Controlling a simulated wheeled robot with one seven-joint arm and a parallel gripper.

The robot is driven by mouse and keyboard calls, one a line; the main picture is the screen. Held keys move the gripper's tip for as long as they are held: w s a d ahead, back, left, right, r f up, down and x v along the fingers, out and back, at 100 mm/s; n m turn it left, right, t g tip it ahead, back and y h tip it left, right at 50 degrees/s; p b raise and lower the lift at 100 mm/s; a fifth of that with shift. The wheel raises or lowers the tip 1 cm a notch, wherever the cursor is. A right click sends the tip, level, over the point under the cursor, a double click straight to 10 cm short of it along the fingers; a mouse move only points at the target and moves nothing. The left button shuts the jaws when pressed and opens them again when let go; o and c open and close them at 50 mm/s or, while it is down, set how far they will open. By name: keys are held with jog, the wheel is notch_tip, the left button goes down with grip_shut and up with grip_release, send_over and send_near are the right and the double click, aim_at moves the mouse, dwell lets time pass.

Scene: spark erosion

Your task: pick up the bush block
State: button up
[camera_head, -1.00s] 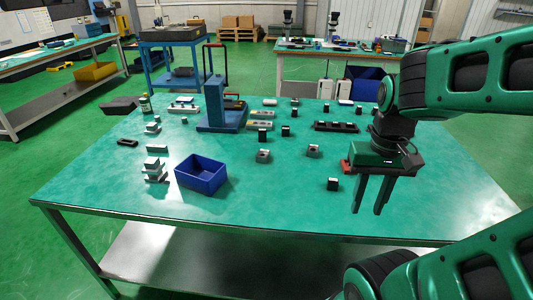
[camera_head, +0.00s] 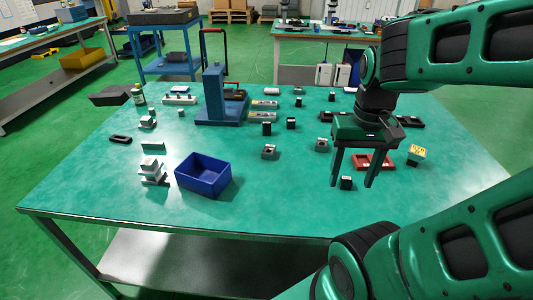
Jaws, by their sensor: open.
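Two small grey blocks with dark round tops, which look like bush blocks, stand on the green table: one (camera_head: 269,152) near the middle and one (camera_head: 322,145) just left of my gripper. I cannot tell which is meant. My gripper (camera_head: 353,178) points down over the right part of the table, fingers apart and empty. A small black block (camera_head: 346,183) shows between the fingertips in the picture. I cannot tell its exact depth from them.
A blue bin (camera_head: 203,175) stands at the front left, near stacked grey blocks (camera_head: 152,172). A blue press-like stand (camera_head: 215,98) rises at the back. A red tray (camera_head: 374,162) and a yellow-labelled block (camera_head: 417,152) lie behind and right of my gripper.

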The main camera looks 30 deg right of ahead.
jog(key=w+d+f+m+t+h, duration=0.1)
jog(key=w+h, duration=0.1)
jog(key=w, duration=1.4)
jog(key=m+t, duration=0.1)
jog(key=t, duration=0.1)
send_near(269, 149)
jog(key=shift+h, duration=0.4)
jog(key=x, duration=0.8)
jog(key=shift+a+f, duration=0.25)
jog(key=shift+a, duration=0.15)
grip_shut()
jog(key=shift+r, duration=0.15)
notch_tip(269, 149, up, 4)
jog(key=shift+w+r, duration=0.15)
jog(key=shift+w, duration=0.05)
jog(key=w+r, duration=0.6)
jog(key=w, duration=0.5)
jog(key=s+a+f+n+t+y, duration=0.1)
jog(key=s+a+n, duration=0.4)
jog(key=a, duration=0.5)
jog(key=shift+s+y, duration=0.3)
jog(key=shift+s, duration=0.45)
